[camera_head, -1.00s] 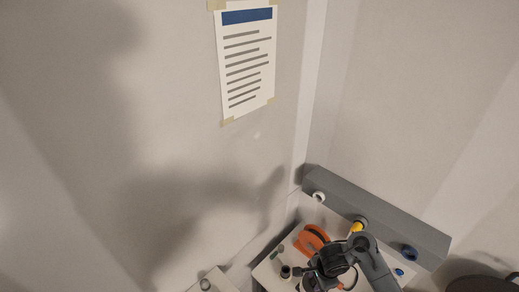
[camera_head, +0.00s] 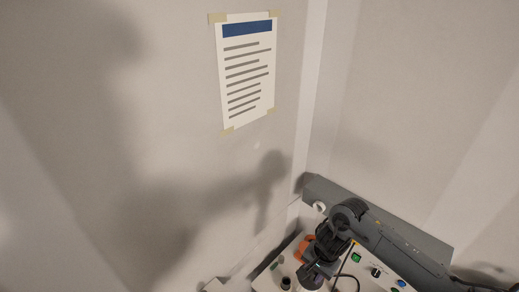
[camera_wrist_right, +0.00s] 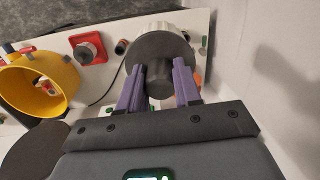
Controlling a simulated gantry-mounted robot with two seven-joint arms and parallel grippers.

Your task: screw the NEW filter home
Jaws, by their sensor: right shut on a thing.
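My right gripper (camera_wrist_right: 159,82) has its purple fingers shut on the narrow hub of a dark grey round part (camera_wrist_right: 160,48) in the right wrist view. This looks like the filter; nothing readable marks it as the new one. A pale ribbed piece (camera_wrist_right: 155,29) shows just beyond its far rim; whether they are joined cannot be told. In the head view my right gripper (camera_head: 312,271) is low over the bench, small and dark, and what it holds is not clear there. My left gripper is in neither view.
The right wrist view shows a yellow round container (camera_wrist_right: 66,70) with small items inside and a red square with a grey knob (camera_wrist_right: 88,48). In the head view a grey rail (camera_head: 425,243) runs along the bench back, near an orange object (camera_head: 303,247). A printed sheet (camera_head: 247,70) hangs on the wall.

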